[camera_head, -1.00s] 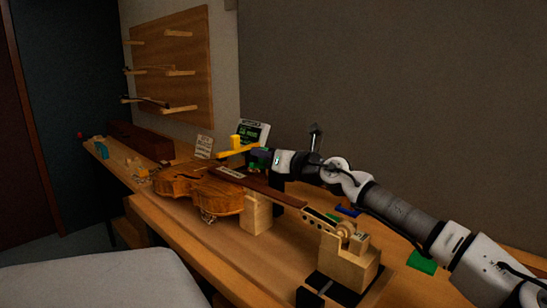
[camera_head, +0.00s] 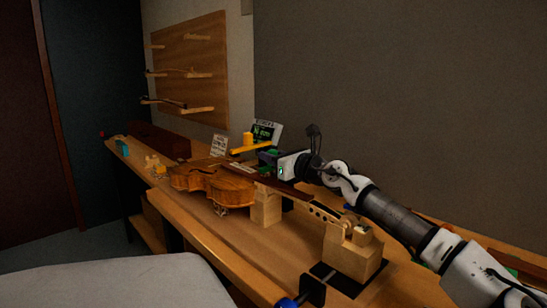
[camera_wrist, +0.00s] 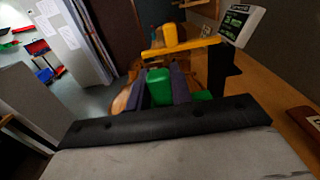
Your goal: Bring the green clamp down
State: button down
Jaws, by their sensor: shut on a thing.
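My gripper (camera_head: 268,157) is above the violin's neck end, at the right of its body, in the head view. In the wrist view its two purple fingers (camera_wrist: 161,86) are shut on the green clamp (camera_wrist: 159,88), whose green top shows between them. More green shows low at the right finger, partly hidden by my gripper's body. The violin (camera_head: 213,186) lies on wooden supports on the bench, and a bit of its orange-brown body shows below left of the fingers in the wrist view. Whether the clamp touches the violin cannot be told.
A yellow bar with a yellow knob (camera_head: 249,144) stands close beyond my gripper, and also in the wrist view (camera_wrist: 180,46). A display (camera_head: 266,132) and a small card (camera_head: 219,145) stand behind. A wooden block (camera_head: 350,255) supports the scroll end.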

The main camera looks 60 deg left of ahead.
jog(key=shift+f, duration=0.1)
jog(key=c, duration=1.2)
grip_release()
jog(key=shift+c, duration=0.2)
jog(key=shift+d, duration=0.2)
